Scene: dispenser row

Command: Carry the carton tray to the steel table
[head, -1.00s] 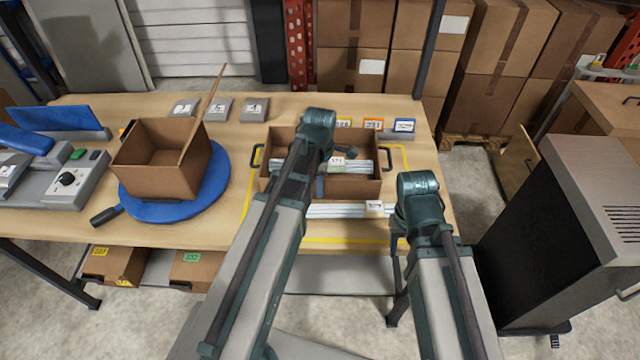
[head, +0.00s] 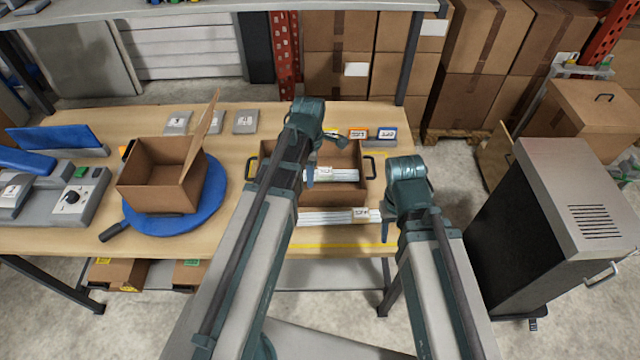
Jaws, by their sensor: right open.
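The carton tray (head: 342,193) is a shallow brown open box with black handles on its left and right ends. It stands on the wooden bench (head: 240,225), with a white bundle (head: 345,175) inside. My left gripper (head: 311,172) hangs over the tray; its arm covers the tray's left part, and its jaw opening is hidden. My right gripper (head: 386,222) is open, near the tray's front right corner, beside a second white bundle (head: 322,217) lying in front of the tray. I cannot make out a steel table.
An open carton (head: 158,187) stands on a blue turntable (head: 212,195) to the left. Small label stands (head: 358,134) sit behind the tray. A dark cabinet with a grey top (head: 570,190) stands right of the bench, with bare floor between. Stacked cartons (head: 480,60) fill the back.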

